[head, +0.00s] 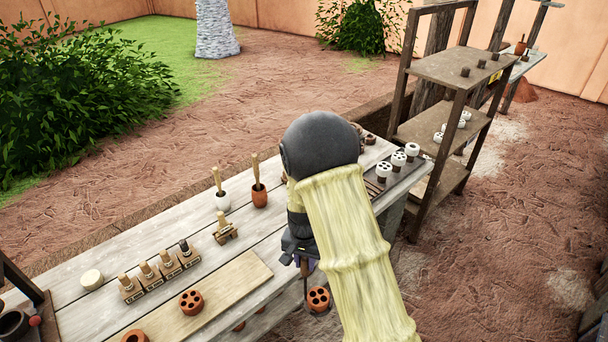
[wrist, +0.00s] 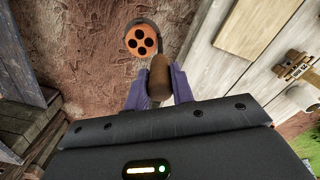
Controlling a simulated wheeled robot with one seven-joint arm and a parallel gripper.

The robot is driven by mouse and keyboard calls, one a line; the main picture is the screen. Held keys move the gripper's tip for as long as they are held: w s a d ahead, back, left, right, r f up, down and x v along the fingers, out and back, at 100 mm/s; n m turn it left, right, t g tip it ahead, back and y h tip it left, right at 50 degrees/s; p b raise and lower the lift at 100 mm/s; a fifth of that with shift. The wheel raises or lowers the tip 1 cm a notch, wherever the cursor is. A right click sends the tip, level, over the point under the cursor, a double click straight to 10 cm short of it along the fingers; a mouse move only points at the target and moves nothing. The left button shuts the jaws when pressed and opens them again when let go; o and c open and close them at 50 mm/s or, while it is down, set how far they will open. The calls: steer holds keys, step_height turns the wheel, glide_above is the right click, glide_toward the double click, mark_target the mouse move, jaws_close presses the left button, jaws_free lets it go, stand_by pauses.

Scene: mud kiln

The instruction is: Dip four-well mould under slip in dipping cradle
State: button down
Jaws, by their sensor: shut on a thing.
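My gripper (head: 305,264) is just off the front edge of the workbench, partly hidden behind my arm. In the wrist view its purple fingers (wrist: 159,88) are shut on the brown handle of the dipping cradle (wrist: 159,75). An orange four-well mould (wrist: 141,41) sits at the far end of the cradle, with a thin dark rim around it. In the head view this mould (head: 318,297) hangs below the gripper, over the ground beside the bench. Slip cannot be made out for certain; a dark round pot (head: 14,324) stands at the lower left.
The workbench (head: 95,317) carries a board (head: 231,290) with another orange mould (head: 191,301), a row of stamps (head: 160,270), and two small pots with brushes (head: 259,196). White moulds (head: 398,159) stand at its right end. A wooden shelf (head: 440,70) rises beyond.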

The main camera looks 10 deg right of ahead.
steer(key=d+f+n, duration=0.1)
steer(key=d+f, duration=0.1)
steer(key=f, duration=0.1)
steer(key=d+f+n, duration=0.2)
steer(key=d+f, duration=0.1)
steer(key=f, duration=0.1)
steer(key=d+f+n, duration=0.2)
steer(key=f, duration=0.1)
steer(key=shift+s+d+f, duration=0.2)
steer(key=shift+s, duration=0.1)
steer(key=shift+d, duration=0.1)
